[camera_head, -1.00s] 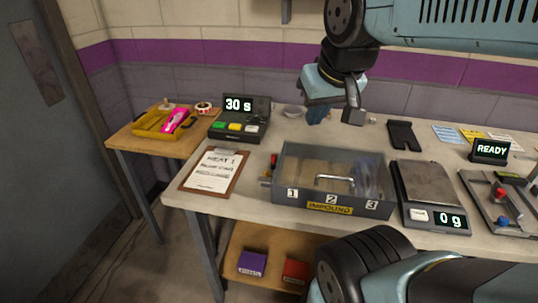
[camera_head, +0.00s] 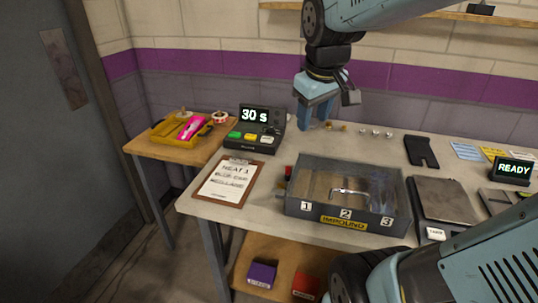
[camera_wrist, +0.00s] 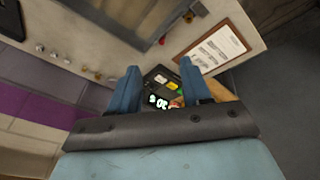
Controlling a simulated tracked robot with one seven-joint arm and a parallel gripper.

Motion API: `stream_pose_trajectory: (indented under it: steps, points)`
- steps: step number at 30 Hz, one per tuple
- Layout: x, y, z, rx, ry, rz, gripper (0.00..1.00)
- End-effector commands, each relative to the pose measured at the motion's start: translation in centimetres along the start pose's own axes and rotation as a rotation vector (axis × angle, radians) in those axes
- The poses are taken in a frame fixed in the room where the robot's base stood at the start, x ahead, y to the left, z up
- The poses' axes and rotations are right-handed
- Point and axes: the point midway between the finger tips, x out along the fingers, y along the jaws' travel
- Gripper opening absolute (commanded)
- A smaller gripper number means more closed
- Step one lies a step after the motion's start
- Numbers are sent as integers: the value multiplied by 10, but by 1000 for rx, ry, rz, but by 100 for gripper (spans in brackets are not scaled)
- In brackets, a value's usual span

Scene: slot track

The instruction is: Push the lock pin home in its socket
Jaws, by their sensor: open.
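The impound box (camera_head: 345,222) is a grey case with a clear lid, a metal handle and slots marked 1, 2 and 3, standing on the bench. A small red part (camera_head: 288,172) sits at its left side; it also shows in the wrist view (camera_wrist: 162,41). I cannot tell whether this is the lock pin, and I cannot make out the socket. My gripper (camera_head: 317,115) is open and empty, above the back of the bench, behind the box and apart from it. In the wrist view its two blue fingers (camera_wrist: 160,72) stand apart with the timer beyond them.
A timer reading 30 s (camera_head: 252,143) and a clipboard (camera_head: 228,182) lie left of the box. Several small knobs (camera_head: 376,133) stand along the bench's back. A scale (camera_head: 445,203) is at the right. A side table holds a yellow tray (camera_head: 160,139).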

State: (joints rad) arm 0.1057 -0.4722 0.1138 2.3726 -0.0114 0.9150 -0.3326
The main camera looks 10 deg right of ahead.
Motion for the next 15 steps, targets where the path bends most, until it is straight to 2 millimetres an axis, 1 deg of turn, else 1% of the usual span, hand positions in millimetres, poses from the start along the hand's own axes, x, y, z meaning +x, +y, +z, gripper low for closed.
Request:
stream_pose_trajectory:
  steps: [1, 3, 8, 15]
  points:
    - [8, 3, -10, -42, -25, -6, 48]
    - [18, 6, -21, -104, -54, -16, 48]
    - [44, 13, -46, -248, -112, -50, 48]
    - [89, 23, -79, -457, -180, -131, 48]
